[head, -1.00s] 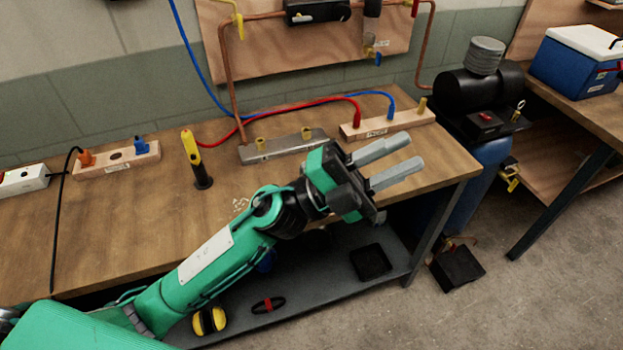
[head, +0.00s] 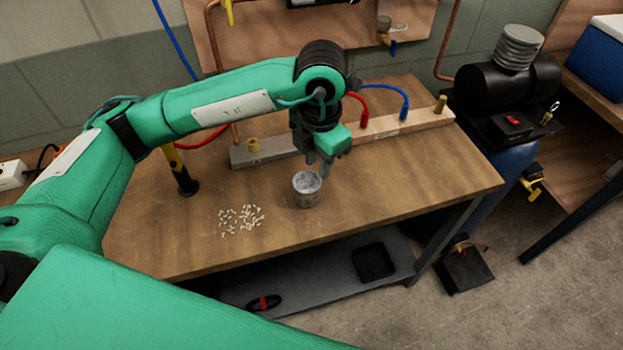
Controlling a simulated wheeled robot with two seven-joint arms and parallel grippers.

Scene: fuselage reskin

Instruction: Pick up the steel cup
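The steel cup (head: 306,191) stands upright on the wooden workbench (head: 400,190), near its front edge, with its open top showing. My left gripper (head: 319,168) points down just above and behind the cup, in the picture. Its two grey fingers are apart with nothing seen between them. The fingertips are close to the cup's rim, and I cannot tell whether they touch it. My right gripper is not in view.
Small pale fasteners (head: 241,219) lie scattered left of the cup. A yellow and black tool (head: 178,170) stands farther left. A metal bar (head: 262,152) and a wooden block with red and blue plugs (head: 425,119) lie behind. The bench right of the cup is clear.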

